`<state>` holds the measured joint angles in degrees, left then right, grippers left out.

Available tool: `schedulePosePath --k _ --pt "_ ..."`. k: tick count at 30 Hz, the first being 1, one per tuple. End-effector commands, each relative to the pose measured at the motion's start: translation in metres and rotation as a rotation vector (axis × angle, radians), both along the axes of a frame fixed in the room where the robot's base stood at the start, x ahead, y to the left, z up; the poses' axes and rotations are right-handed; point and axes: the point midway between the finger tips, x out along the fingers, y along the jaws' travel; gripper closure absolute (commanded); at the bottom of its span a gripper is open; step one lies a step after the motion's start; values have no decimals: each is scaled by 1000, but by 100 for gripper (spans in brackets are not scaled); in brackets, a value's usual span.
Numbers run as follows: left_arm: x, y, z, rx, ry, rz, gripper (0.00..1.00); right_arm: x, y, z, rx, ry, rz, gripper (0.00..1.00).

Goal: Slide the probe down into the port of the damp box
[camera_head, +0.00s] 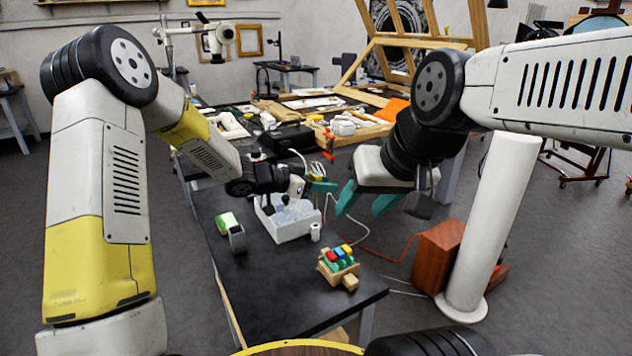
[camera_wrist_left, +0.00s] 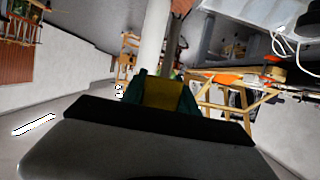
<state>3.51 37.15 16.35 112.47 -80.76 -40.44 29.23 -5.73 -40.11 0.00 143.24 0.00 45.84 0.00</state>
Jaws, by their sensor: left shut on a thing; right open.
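The damp box, a white open box (camera_head: 290,232) with pale clear contents, stands on the dark table. My left gripper (camera_head: 320,187) is just above and to the right of its back edge. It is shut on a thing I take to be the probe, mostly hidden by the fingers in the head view. In the left wrist view a dull yellow piece (camera_wrist_left: 162,93) shows between the teal fingers. The port cannot be made out. My right gripper (camera_head: 366,204) is open and empty, to the right of the box, its teal fingers apart.
A small white cylinder (camera_head: 315,232) stands beside the box. A wooden block with coloured pieces (camera_head: 338,263) sits nearer the front. A green and grey item (camera_head: 232,232) is at left. A thin cable runs toward the red-brown case (camera_head: 440,255).

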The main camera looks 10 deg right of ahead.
Motion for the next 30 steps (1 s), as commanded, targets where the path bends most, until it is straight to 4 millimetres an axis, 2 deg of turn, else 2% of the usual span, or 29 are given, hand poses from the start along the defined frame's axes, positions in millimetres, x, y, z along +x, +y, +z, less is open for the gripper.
schedulePosePath --k 17,30 --pt "0 0 -1 0 0 0 100 0 0 0 0 0 0 50" --pt "0 0 -11 0 1 0 100 0 0 0 0 0 0 50"
